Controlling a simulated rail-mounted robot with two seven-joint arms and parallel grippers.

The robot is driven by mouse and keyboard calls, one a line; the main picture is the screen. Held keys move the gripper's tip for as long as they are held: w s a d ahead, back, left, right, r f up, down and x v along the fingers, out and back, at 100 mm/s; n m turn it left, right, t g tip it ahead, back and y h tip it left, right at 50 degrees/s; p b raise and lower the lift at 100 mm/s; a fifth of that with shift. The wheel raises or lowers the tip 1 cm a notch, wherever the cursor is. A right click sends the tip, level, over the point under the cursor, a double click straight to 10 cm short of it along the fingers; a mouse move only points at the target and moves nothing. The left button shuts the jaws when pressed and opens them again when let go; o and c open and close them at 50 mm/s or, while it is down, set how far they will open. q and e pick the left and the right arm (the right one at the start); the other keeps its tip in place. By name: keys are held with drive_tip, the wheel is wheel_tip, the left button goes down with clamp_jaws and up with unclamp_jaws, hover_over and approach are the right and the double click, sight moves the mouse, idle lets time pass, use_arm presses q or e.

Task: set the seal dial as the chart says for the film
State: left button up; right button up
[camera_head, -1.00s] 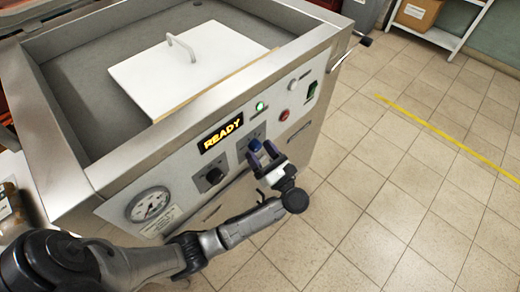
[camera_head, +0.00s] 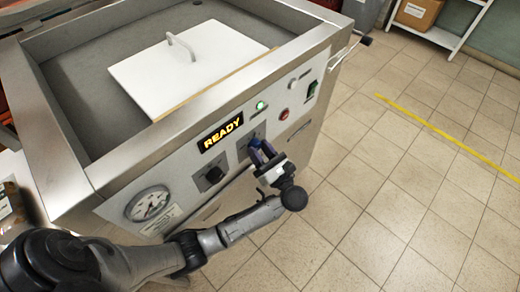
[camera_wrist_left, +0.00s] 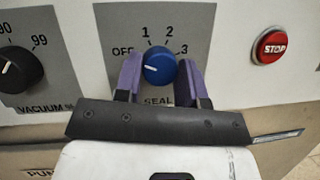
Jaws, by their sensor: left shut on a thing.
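The seal dial (camera_wrist_left: 160,66) is a blue knob on a grey plate in the left wrist view. Its plate (camera_wrist_left: 180,20) is marked OFF, 1, 2 and 3, with SEAL below, partly hidden by my gripper. The knob's white line points left, closest to the OFF mark. My left gripper (camera_wrist_left: 160,80) has its purple fingers on both sides of the knob and is shut on it. In the head view my left gripper (camera_head: 262,152) is at the machine's front panel and mostly hides the dial. No chart or film can be made out.
The machine's display (camera_head: 221,132) reads READY. The black vacuum knob (camera_wrist_left: 18,70) is left of the dial, and the red STOP button (camera_wrist_left: 271,46) is to its right. A gauge (camera_head: 148,203) is further left on the panel. Tiled floor (camera_head: 400,200) right of the machine is clear.

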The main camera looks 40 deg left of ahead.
use_arm(q)
drive_tip(key=shift+m, duration=0.3)
drive_tip(key=m+t+h+p, duration=0.1)
drive_tip(key=m+t+p, duration=0.1)
drive_tip(key=m, duration=0.1)
drive_tip(key=shift+s+r+m, duration=0.1)
drive_tip(key=shift+r+m, duration=0.05)
drive_tip(key=shift+m, duration=0.25)
drive_tip(key=m+t+h+p, duration=0.1)
drive_tip(key=m+p, duration=0.2)
drive_tip(key=shift+r, duration=0.1)
drive_tip(key=m+t+h+p, duration=0.1)
drive_tip(key=m+p, duration=0.1)
drive_tip(key=m, duration=0.1)
drive_tip(key=shift+m+h+p, duration=0.3)
drive_tip(key=shift+m+p, duration=0.4)
drive_tip(key=shift+p, duration=0.1)
drive_tip(key=o, duration=0.9)
